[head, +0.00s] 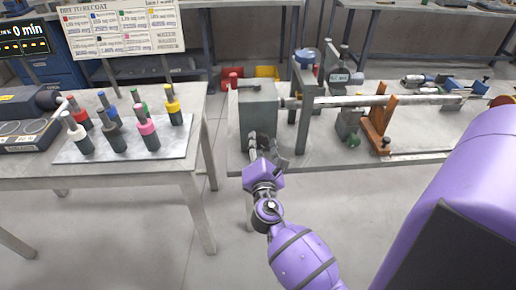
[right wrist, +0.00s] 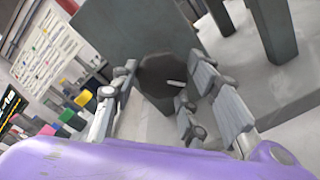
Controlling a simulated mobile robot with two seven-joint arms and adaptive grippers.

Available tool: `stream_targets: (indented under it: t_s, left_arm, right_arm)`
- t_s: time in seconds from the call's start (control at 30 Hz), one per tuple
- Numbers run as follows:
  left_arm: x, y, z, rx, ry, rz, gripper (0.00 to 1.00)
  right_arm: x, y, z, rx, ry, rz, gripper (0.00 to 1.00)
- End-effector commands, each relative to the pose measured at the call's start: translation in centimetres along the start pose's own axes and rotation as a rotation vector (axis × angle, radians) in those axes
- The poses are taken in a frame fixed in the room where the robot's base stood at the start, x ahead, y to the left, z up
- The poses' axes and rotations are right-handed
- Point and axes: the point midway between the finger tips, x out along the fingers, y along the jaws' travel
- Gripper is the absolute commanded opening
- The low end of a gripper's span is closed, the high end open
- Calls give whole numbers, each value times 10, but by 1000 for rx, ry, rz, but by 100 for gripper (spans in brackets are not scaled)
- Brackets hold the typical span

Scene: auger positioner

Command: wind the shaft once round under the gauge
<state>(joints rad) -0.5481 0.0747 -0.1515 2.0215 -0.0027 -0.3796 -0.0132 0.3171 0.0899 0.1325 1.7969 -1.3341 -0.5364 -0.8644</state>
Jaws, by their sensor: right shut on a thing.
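The shaft (head: 385,100) is a long pale rod lying level above the bench, running right from a grey block-shaped housing (head: 258,113). My right gripper (head: 264,146) is at the near face of this housing. In the right wrist view its fingers (right wrist: 160,90) are shut around a dark faceted round knob (right wrist: 160,75) with a pale mark on it. The knob is mostly hidden by the fingers in the head view. A round blue-topped part (head: 305,58) stands behind the shaft; I cannot tell whether it is the gauge. My left gripper is not in view.
Orange-brown supports (head: 379,124) and a grey upright (head: 306,117) stand along the shaft. At left, a table holds a panel (head: 127,139) with several coloured-cap bottles. A printed board (head: 122,28) is behind. Open floor lies between the tables.

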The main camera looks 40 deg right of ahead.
Motion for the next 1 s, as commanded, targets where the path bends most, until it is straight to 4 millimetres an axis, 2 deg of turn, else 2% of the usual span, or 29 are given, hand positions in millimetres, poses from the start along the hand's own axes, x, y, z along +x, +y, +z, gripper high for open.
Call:
stream_targets:
  t_s: [0.03,0.4,0.93,0.97,1.0]
  left_arm:
    - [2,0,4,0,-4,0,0]
    - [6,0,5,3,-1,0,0]
    - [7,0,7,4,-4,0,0]
    - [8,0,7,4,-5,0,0]
    - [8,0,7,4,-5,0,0]
  right_arm:
    - [0,5,-2,35,4,11,15]
    - [0,7,0,181,3,14,15]
    - [1,10,2,200,1,18,15]
    - [1,10,2,200,1,18,45]
    - [1,9,2,200,1,17,51]
